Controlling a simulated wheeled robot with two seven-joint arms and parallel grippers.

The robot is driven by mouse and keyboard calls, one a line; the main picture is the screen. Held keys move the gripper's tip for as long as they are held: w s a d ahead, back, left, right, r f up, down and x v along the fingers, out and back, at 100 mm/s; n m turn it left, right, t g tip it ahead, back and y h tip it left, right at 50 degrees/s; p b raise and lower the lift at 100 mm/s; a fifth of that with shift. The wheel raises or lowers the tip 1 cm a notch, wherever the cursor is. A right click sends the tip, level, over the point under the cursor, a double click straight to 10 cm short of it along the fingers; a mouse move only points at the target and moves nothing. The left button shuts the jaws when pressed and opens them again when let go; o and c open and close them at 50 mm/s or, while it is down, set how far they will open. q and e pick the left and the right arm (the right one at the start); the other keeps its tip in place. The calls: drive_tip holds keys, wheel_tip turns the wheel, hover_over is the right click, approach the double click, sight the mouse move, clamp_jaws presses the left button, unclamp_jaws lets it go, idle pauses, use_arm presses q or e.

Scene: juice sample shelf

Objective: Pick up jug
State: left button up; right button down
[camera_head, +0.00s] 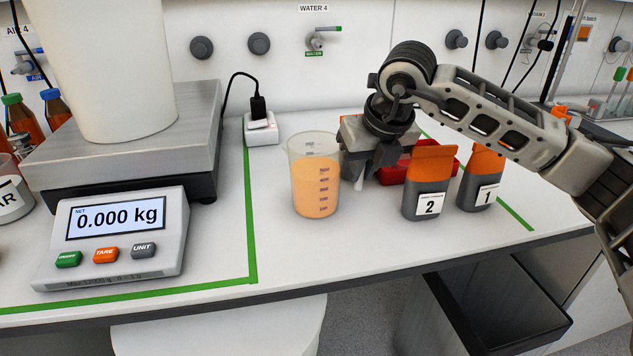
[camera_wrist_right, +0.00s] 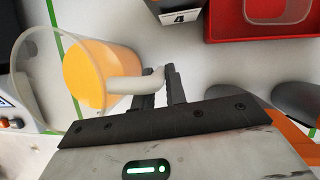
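The jug (camera_head: 315,185) is a clear measuring jug with orange juice and dark marks. It stands upright on the white bench, just right of the green line. In the right wrist view the jug (camera_wrist_right: 85,75) is at the left, its pale handle (camera_wrist_right: 127,86) reaching toward my fingers. My right gripper (camera_head: 368,180) is at the handle side of the jug; in the right wrist view its fingers (camera_wrist_right: 160,85) are apart, with the handle's outer end at their tips. I cannot tell whether they press on it. My left gripper is out of view.
Two grey and orange cartons, labelled 2 (camera_head: 427,190) and 1 (camera_head: 482,185), stand right of the gripper. A red tray (camera_head: 447,168) is behind them. A scale (camera_head: 115,235) reading 0.000 kg bears a white bucket (camera_head: 115,70) at the left. The bench front before the jug is clear.

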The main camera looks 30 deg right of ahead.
sight(336, 148)
drive_tip(key=shift+r, duration=0.2)
drive_tip(key=shift+r, duration=0.25)
wheel_tip(336, 148, up, 2)
drive_tip(key=shift+r, duration=0.1)
drive_tip(key=a+r, duration=0.1)
drive_tip(key=r, duration=0.1)
drive_tip(key=s+a+r, duration=0.1)
drive_tip(key=a+r, duration=0.1)
drive_tip(key=s+a+r, duration=0.1)
drive_tip(key=a+r, duration=0.1)
drive_tip(key=shift+s+a+r, duration=0.1)
drive_tip(key=shift+a+r, duration=0.1)
drive_tip(key=shift+r, duration=0.15)
drive_tip(key=s+a+r, duration=0.3)
drive_tip(key=a, duration=0.4)
drive_tip(key=shift+s+a+r, duration=0.15)
drive_tip(key=shift+a+r, duration=0.05)
drive_tip(key=shift+a, duration=0.05)
